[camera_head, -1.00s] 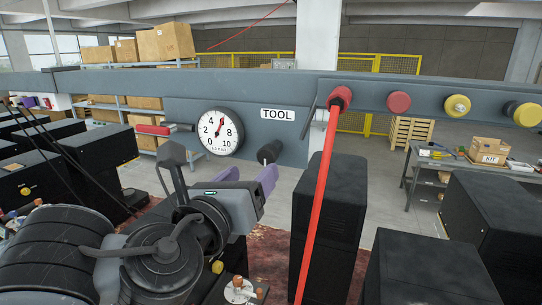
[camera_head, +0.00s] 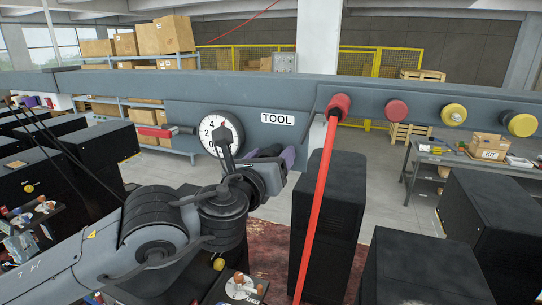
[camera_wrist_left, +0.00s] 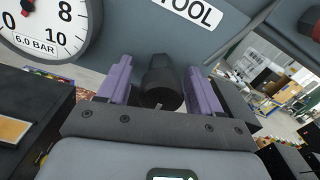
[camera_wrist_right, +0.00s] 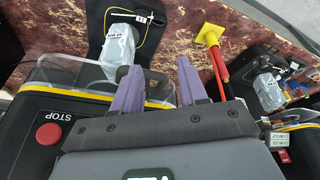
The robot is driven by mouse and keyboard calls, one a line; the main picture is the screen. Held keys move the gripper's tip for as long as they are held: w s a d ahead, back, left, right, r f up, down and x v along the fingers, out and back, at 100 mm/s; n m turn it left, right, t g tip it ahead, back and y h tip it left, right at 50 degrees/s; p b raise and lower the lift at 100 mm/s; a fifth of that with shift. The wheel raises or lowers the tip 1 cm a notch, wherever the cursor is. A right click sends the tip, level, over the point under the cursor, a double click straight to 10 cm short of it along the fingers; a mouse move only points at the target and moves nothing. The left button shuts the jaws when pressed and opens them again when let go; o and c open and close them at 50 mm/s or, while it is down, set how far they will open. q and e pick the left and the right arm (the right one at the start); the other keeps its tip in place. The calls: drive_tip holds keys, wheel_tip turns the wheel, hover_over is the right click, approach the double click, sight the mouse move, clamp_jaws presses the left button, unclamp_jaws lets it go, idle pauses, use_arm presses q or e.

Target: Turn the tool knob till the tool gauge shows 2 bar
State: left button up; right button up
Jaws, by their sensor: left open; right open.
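The tool gauge (camera_head: 212,121) is a white dial on the grey rail, partly covered by my left wrist in the head view. In the left wrist view the gauge (camera_wrist_left: 52,20) is cut off, and its readout says 6.0 BAR. The black tool knob (camera_wrist_left: 161,78) stands between the two purple fingers of my open left gripper (camera_wrist_left: 154,82), with gaps visible on both sides. In the head view my left gripper (camera_head: 276,156) is below the TOOL label (camera_head: 277,117) and mostly hides the knob. My right gripper (camera_wrist_right: 158,68) is open and empty, outside the head view.
A red hose (camera_head: 318,205) hangs from a red fitting (camera_head: 339,105) right of the label. A red-handled lever (camera_head: 154,132) is left of the gauge. Red and yellow knobs line the rail's right. Below my right gripper are a red STOP button (camera_wrist_right: 49,134) and a clear cover.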

use_arm(q)
drive_tip(key=shift+c, duration=0.3)
drive_tip(key=c, duration=1)
drive_tip(key=shift+o, duration=0.2)
